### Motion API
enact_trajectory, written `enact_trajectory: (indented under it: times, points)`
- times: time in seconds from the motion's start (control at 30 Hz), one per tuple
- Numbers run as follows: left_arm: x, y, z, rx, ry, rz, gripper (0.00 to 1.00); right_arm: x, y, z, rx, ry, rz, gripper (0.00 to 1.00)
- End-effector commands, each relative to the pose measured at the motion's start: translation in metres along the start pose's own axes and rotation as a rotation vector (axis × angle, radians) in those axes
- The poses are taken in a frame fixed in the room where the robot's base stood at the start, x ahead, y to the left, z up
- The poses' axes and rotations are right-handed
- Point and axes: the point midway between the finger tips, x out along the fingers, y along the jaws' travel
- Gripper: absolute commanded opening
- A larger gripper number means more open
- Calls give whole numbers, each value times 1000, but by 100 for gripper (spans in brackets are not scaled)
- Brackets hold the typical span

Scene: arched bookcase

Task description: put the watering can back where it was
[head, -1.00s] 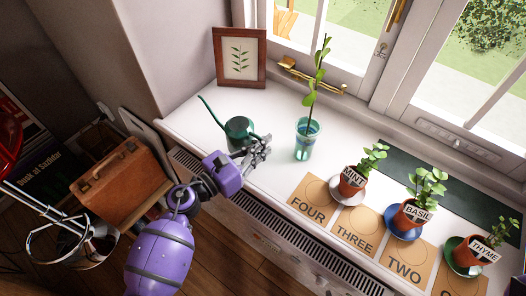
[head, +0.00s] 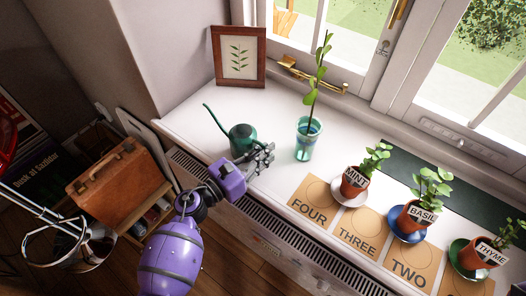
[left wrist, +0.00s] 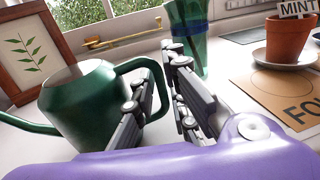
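The dark green watering can (head: 242,138) is over the white windowsill (head: 190,127), left of the glass with a cutting. Its long spout points to the upper left. My left gripper (head: 262,160) is at its handle side. In the left wrist view, the can (left wrist: 85,105) fills the left, and its handle (left wrist: 158,78) passes between the two fingers of my left gripper (left wrist: 160,110), one inside the loop and one outside. The gripper looks shut on the handle. The can's base is hidden, so I cannot tell if it touches the sill. My right gripper is not in view.
A glass (head: 307,142) with a tall cutting stands close right of my gripper. A framed leaf picture (head: 239,56) stands behind. Potted mint (head: 354,182), basil (head: 413,215) and thyme (head: 478,255) stand farther right by numbered cards. The sill left of the can is clear.

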Motion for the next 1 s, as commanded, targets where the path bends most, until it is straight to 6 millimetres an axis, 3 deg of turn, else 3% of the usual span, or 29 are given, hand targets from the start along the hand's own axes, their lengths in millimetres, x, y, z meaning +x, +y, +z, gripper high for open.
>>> enact_trajectory:
  times: [0.47,1.0]
  points:
    - [-2,1,7,2,-2,1,25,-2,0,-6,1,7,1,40]
    - [-106,0,2,-1,2,0,25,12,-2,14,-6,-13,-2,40]
